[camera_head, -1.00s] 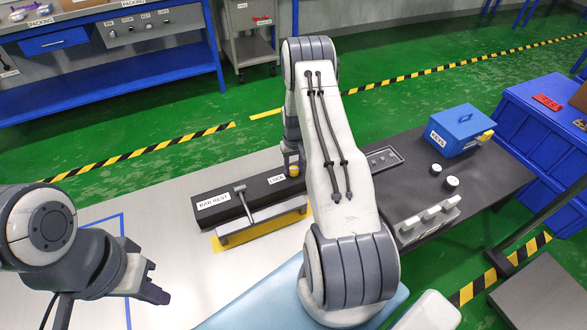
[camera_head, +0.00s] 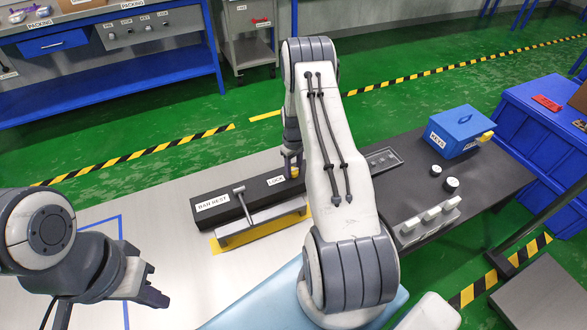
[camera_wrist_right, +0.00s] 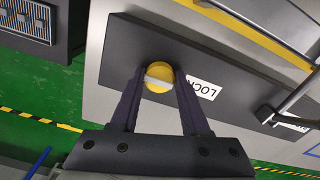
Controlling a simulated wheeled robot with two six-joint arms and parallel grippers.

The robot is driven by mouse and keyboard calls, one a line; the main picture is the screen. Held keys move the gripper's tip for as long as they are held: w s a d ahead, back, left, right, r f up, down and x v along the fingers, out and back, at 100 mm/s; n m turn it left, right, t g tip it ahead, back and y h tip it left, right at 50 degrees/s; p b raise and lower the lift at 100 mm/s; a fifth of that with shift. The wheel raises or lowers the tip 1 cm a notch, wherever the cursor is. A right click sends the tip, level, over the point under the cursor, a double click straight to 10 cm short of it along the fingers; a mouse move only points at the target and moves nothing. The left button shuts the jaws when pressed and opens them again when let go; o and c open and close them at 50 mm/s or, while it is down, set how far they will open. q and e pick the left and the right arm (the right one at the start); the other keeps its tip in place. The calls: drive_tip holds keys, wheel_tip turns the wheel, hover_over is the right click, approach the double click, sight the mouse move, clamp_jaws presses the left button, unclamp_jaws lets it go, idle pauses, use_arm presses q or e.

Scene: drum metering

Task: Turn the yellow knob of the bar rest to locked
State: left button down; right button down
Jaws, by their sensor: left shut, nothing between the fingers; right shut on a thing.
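The bar rest (camera_head: 209,215) is a long dark block on the light bench, labelled BAR REST, with a LOCK label (camera_head: 276,180) near its right end. Its yellow knob (camera_head: 295,173) sits by that label and is partly covered by my right gripper in the head view. In the right wrist view the round knob (camera_wrist_right: 158,70) has a pale bar across its face. My right gripper (camera_wrist_right: 160,80) is shut on the knob, one finger on each side. My left gripper (camera_head: 160,297) is shut and empty, low at the left, apart from the bar rest.
A metal lever (camera_head: 243,205) stands at the bar rest's front. A blue KEYS box (camera_head: 460,130) and small white-topped parts (camera_head: 451,184) stand on the dark surface at right. The bench between my left gripper and the bar rest is clear.

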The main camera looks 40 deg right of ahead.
sight(294, 171)
drive_tip(key=shift+c, duration=1.9)
unclamp_jaws()
wheel_tip(294, 171, up, 10)
drive_tip(key=shift+r, duration=0.25)
drive_tip(key=s+a+r+n+p, duration=0.2)
drive_tip(key=s+a+r, duration=0.1)
drive_tip(key=a+r, duration=0.9)
drive_tip(key=s+a+r+n+p, duration=0.25)
drive_tip(key=a+r, duration=0.55)
drive_tip(key=a, duration=0.8)
drive_tip(key=s+a+r+p, duration=0.1)
drive_tip(key=s+a+r, duration=0.1)
drive_tip(key=s, duration=0.5)
drive_tip(key=s+a+r+n+p, duration=0.1)
drive_tip(key=s+a+r, duration=0.2)
drive_tip(key=s, duration=0.4)
drive_tip(key=s+a+r+n+y+p, duration=0.1)
drive_tip(key=s+a, duration=0.3)
drive_tip(key=s, duration=0.4)
drive_tip(key=shift+a+r, duration=0.25)
drive_tip(key=shift+r, duration=0.45)
